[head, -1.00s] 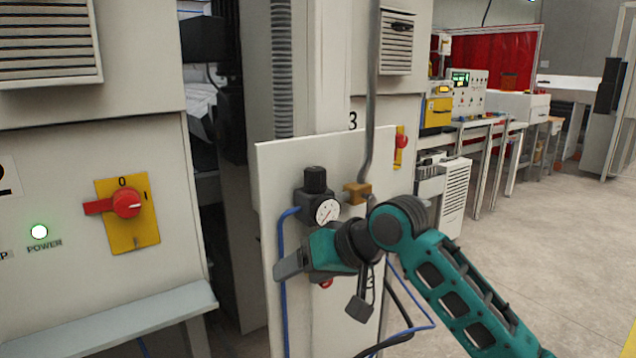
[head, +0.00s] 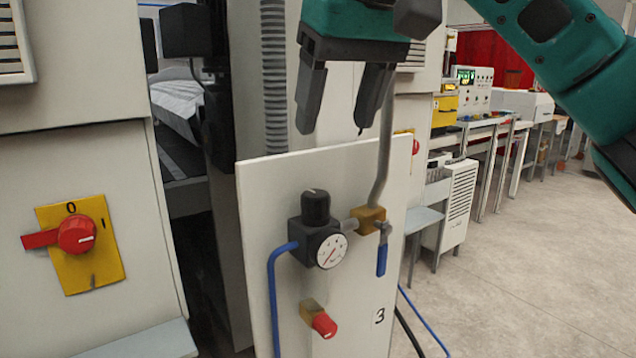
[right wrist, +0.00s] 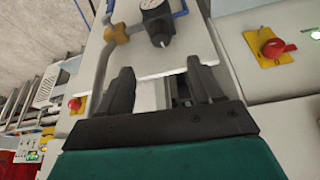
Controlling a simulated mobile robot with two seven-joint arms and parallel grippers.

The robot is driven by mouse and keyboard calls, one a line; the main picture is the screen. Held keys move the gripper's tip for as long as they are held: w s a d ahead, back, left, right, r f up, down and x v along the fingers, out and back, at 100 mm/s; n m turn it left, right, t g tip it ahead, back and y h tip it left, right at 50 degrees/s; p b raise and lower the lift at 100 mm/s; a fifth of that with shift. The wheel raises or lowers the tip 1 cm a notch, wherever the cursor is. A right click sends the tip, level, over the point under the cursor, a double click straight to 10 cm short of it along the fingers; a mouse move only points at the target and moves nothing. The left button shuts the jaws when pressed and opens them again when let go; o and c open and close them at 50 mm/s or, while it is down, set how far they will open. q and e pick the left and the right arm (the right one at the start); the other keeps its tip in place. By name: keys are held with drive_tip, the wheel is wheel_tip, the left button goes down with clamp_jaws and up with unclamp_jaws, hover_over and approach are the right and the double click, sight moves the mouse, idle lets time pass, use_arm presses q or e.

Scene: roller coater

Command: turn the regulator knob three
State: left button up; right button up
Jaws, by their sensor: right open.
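The black regulator knob (head: 316,207) stands upright on the black regulator body (head: 308,238). This regulator is on a pale panel (head: 350,292) marked 3, with a round white gauge (head: 332,251) on its front. My right gripper (head: 334,126) is above the knob in the head view, fingers pointing down, open and empty, apart from the knob. In the right wrist view the open fingers (right wrist: 160,68) frame the panel's edge. My left gripper is not in view.
A brass fitting (head: 368,219) with a bent grey pipe and a blue valve handle (head: 382,260) sits right of the regulator. A red knob (head: 323,325) is below it. A red rotary switch (head: 77,235) is on the left cabinet. Open floor (head: 520,260) lies to the right.

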sight(318, 195)
drive_tip(key=x, duration=1.2)
drive_tip(key=shift+a, duration=0.1)
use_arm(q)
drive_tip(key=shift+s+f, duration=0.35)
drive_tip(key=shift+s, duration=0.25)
use_arm(e)
drive_tip(key=shift+w+f, duration=0.1)
drive_tip(key=shift+f, duration=0.25)
drive_tip(key=shift+c, duration=0.2)
drive_tip(key=c, duration=1)
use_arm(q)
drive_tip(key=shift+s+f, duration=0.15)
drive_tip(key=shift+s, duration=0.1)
